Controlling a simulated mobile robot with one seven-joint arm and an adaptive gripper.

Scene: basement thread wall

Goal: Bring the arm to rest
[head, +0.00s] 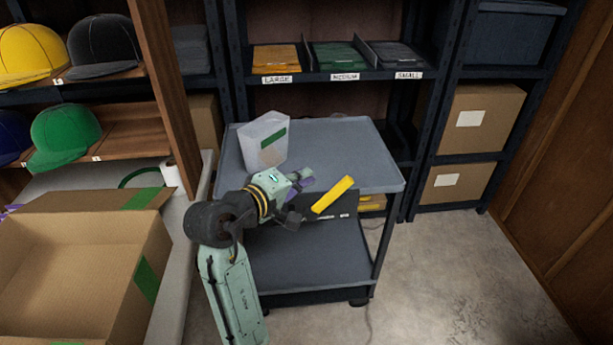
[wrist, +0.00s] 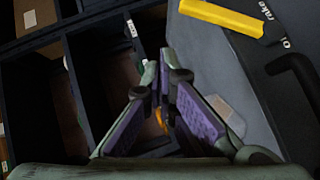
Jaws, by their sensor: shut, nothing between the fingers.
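My arm reaches up from the bottom of the head view, bent in front of the grey cart (head: 345,150). My gripper (head: 304,180) is at the cart's front edge, with purple pads showing. In the wrist view my gripper (wrist: 166,58) has its fingertips together with nothing between them. A yellow bar (head: 333,194) shows just right of the gripper in the head view. The yellow bar (wrist: 225,16) is apart from the fingers at the top of the wrist view.
An open cardboard box (head: 75,250) is at left, below shelves with caps (head: 65,135). Shelving (head: 350,75) stands behind the cart. The floor (head: 455,275) at right is clear.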

